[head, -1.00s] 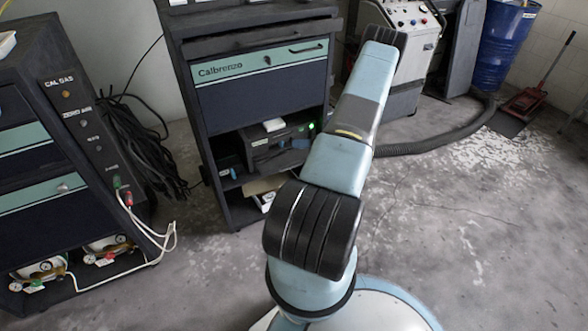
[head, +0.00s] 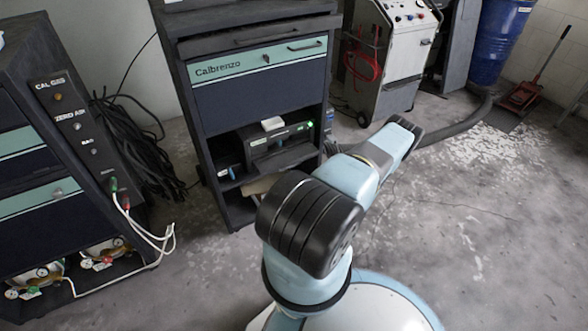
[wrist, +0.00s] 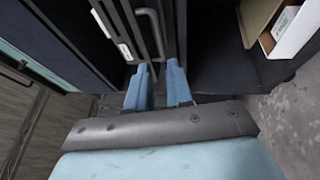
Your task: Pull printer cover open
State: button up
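The printer (head: 282,150) is a dark box with a green light, on the open shelf of the cabinet below the blue drawer front. A small white item lies on top of it. In the wrist view the view is turned sideways. A dark front with a pale label and a grey looped bar (wrist: 150,28), seemingly the printer's front and handle, lies just beyond my gripper (wrist: 158,90). Its two blue fingers are apart with nothing seen between them. I cannot tell whether they touch the bar. In the head view my arm hides the gripper.
The Calbrenzo cabinet (head: 222,105) has a handled drawer front above the shelf; a box with papers (wrist: 285,25) sits on the lower shelf. A gas cabinet (head: 50,190) with white hoses stands left. A thick black hose (head: 455,127) crosses the floor.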

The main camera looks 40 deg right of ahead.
send_near(288, 161)
jog(key=w+f, duration=0.3)
jog(key=w, duration=0.4)
jog(key=shift+w+d, duration=0.35)
jog(key=shift+w, duration=0.05)
grip_shut()
jog(key=shift+s, duration=0.1)
dwell(1.0)
